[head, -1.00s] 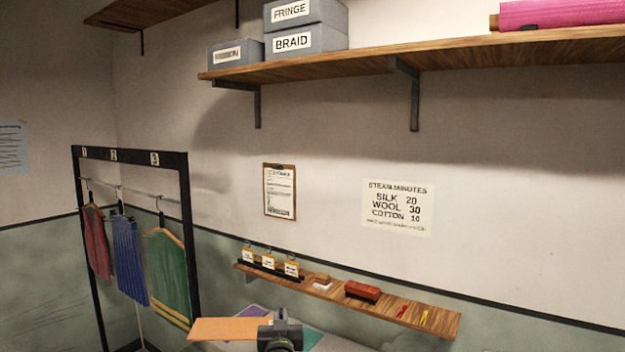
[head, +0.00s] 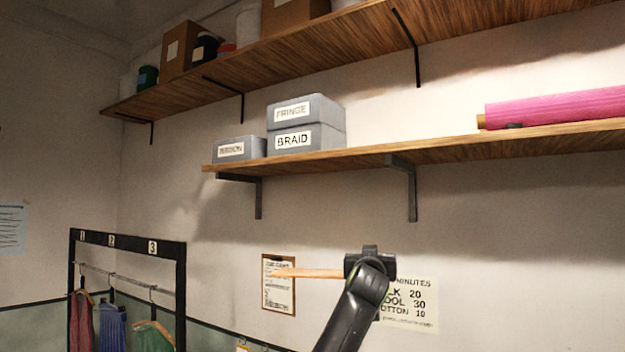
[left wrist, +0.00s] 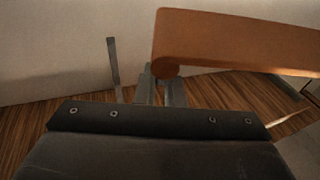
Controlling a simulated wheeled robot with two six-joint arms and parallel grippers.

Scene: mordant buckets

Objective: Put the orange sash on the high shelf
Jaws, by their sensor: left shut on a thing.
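The orange sash (head: 305,273) is a flat, folded strip seen nearly edge-on in the head view, in front of the wall and clipboard. My left gripper (head: 368,262) is shut on its right end and holds it level, below the long shelf with the grey boxes. In the left wrist view the sash (left wrist: 240,42) stretches to the right from my left gripper's fingers (left wrist: 160,90). Two wall shelves show in the head view: a topmost shelf (head: 330,45) and a shelf (head: 370,160) below it. My right gripper is out of view.
Grey boxes (head: 303,125) stand on the lower shelf's left part and a pink roll (head: 560,108) lies at its right; the stretch between is clear. Metal brackets (head: 412,190) hang beneath. Brown boxes (head: 178,50) and jars fill the topmost shelf. A clothes rack (head: 180,290) stands at left.

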